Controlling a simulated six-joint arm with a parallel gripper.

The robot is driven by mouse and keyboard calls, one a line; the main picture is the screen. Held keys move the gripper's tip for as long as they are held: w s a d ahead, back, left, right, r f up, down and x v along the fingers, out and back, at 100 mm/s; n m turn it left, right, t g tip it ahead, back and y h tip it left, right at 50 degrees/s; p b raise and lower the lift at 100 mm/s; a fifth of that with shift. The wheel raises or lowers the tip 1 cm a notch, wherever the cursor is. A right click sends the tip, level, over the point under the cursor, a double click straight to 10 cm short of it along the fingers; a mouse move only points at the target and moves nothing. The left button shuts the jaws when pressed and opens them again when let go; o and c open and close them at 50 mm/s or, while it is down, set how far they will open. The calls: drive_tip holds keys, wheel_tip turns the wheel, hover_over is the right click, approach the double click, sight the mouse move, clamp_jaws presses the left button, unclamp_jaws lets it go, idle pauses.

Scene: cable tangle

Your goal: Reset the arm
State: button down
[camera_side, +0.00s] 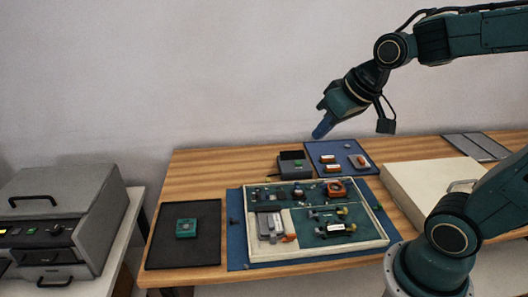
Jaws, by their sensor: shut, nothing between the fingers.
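My gripper (323,126) hangs in the air above the back of the wooden table, over the edge of a small blue mat (318,147). Its blue fingers are shut with nothing between them, pointing down and to the left. My arm reaches in from the upper right, bent at the wrist. The gripper is clear of everything on the table.
A shallow cream-rimmed tray (385,228) with several parts lies on a larger blue mat (236,236). A black mat (158,246) holds a green device (186,228). A dark box (293,165) stands behind the tray. A cream case (420,180) is right; a grey machine (65,205) is left.

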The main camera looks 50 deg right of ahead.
drive_tip(key=s+a+n, duration=0.2)
drive_tip(key=s, duration=0.8)
drive_tip(key=shift+a+r+g, duration=0.3)
drive_tip(key=shift+a+r, duration=0.05)
drive_tip(key=shift+a, duration=0.05)
idle(0.6)
